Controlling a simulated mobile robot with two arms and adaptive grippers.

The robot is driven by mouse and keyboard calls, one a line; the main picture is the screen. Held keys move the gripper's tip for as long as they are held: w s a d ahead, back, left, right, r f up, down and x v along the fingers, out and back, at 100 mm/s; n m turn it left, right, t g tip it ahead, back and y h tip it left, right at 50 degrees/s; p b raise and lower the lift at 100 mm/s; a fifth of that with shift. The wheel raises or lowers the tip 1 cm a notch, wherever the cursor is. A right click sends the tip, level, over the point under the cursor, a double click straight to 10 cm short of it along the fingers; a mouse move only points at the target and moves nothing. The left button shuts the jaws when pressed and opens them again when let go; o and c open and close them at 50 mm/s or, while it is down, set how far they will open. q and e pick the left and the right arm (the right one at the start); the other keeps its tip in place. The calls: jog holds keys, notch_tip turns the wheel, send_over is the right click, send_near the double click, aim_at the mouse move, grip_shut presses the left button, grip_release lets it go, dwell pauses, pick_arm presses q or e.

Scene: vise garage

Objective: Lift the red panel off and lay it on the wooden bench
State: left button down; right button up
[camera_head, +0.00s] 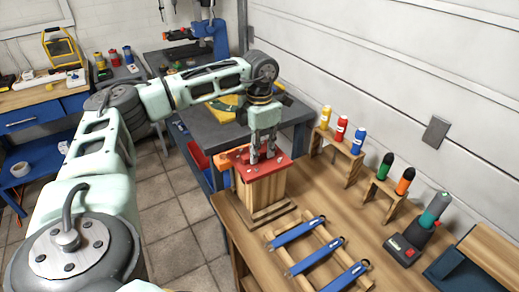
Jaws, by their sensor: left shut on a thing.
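The red panel (270,167) lies on top of an upright wooden block (262,189), which stands on a small slatted wooden base. My left gripper (262,158) points down from above and is shut on the red panel, with its fingertips at the panel's upper face. I cannot see exactly what part of the panel is between the fingers. The panel still appears to rest on the block, with no clear gap beneath it. The wooden bench (320,195) runs under the block and to the right. My right gripper is not in view.
An orange part (229,158) sits beside the panel. Blue-handled tools (296,231) lie on a wooden rack in front. Coloured bottles (341,130) on small stands and a power tool (412,236) are to the right. Some bare bench lies between.

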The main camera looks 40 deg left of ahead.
aim_at(260, 151)
pick_arm(q)
jog(key=shift+w+r, duration=0.1)
jog(key=shift+r, duration=0.45)
notch_tip(260, 151, up, 3)
jog(key=shift+f+b, duration=0.15)
jog(key=shift+b, duration=0.6)
jog(key=s+d+r+b, duration=0.2)
jog(key=d+r, duration=0.5)
jog(key=d, duration=0.4)
jog(key=shift+s, duration=0.75)
jog(key=shift+d, duration=0.15)
